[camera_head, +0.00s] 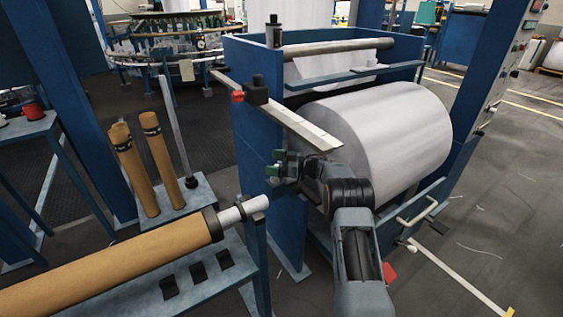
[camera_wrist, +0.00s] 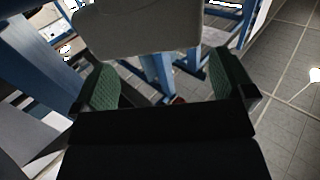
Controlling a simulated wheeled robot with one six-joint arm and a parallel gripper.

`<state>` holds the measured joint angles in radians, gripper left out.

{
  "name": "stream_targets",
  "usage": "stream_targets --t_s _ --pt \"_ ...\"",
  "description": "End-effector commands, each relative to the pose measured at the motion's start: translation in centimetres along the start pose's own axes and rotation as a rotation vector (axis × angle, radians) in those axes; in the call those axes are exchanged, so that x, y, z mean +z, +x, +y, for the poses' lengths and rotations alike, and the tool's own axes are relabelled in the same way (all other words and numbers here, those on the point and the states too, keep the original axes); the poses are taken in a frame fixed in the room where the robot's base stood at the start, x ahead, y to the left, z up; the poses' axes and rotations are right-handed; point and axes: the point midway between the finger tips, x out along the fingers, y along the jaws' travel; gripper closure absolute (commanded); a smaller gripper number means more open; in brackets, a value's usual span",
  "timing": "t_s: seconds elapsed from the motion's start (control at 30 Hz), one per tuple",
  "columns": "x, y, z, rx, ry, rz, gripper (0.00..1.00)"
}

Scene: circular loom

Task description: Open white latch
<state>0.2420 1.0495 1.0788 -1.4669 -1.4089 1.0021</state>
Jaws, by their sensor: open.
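A long, flat white bar (camera_head: 308,130), which looks like the white latch, slants across the left side of the blue roll stand (camera_head: 262,135) in the head view. Its near end lies in front of the large white roll (camera_head: 395,135). A black block with a red knob (camera_head: 238,96) sits by its upper part. My gripper (camera_head: 276,164) is just below and left of the bar's near end, apart from it, beside the blue side panel. In the wrist view my gripper (camera_wrist: 168,88) is open, its green pads wide apart with nothing held between them.
A brown tube on a pale-ended shaft (camera_head: 120,262) lies on a rack at lower left, close to my gripper. Brown tubes (camera_head: 140,170) stand behind it. A white handle (camera_head: 416,211) is at the stand's front right. Open floor lies to the right.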

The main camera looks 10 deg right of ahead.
Motion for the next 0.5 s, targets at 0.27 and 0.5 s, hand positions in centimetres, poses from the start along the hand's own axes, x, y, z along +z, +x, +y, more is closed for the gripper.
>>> stream_targets --t_s 0.27,0.5 --pt "-5.7 -2.0 -4.1 0.001 0.0 0.0 0.0" --pt "-7.6 -4.0 -7.9 0.0 0.002 -0.001 0.0"
